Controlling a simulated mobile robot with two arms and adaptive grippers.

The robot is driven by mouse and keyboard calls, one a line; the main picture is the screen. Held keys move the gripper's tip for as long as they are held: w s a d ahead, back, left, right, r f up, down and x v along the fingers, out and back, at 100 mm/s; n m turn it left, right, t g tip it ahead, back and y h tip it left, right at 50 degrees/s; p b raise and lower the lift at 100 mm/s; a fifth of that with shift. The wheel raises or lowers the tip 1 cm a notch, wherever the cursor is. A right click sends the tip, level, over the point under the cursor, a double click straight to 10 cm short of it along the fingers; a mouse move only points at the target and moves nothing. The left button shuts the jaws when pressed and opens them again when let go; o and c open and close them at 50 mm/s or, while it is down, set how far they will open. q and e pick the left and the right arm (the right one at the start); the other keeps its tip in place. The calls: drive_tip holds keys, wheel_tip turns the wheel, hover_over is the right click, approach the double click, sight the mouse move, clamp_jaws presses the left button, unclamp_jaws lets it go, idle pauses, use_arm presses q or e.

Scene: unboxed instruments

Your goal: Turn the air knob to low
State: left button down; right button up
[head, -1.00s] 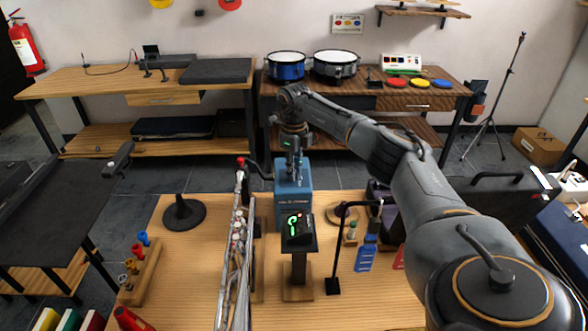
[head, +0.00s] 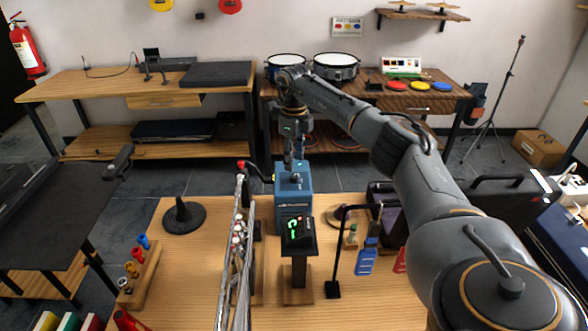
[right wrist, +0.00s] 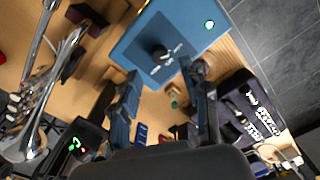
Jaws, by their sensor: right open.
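A blue box (head: 294,199) stands on the wooden table, with a black knob (head: 295,177) on its top. In the right wrist view, the blue box (right wrist: 196,30) shows the dark knob (right wrist: 160,53) on a dark panel with small white markings. The markings are too small to read, so I cannot tell the knob's setting. My right gripper (head: 294,158) points down above the box. In the right wrist view, my right gripper (right wrist: 162,72) is open, with its fingers apart and nothing between them. My left gripper is not in view.
A small device with a green display (head: 298,230) stands on a post in front of the box. A black stand (head: 333,288) and blue tag (head: 366,262) are at right.

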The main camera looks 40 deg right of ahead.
sight(294, 176)
wheel_tip(294, 176, up, 7)
drive_tip(key=shift+a+f, duration=0.1)
drive_tip(key=shift+f, duration=0.1)
idle(0.6)
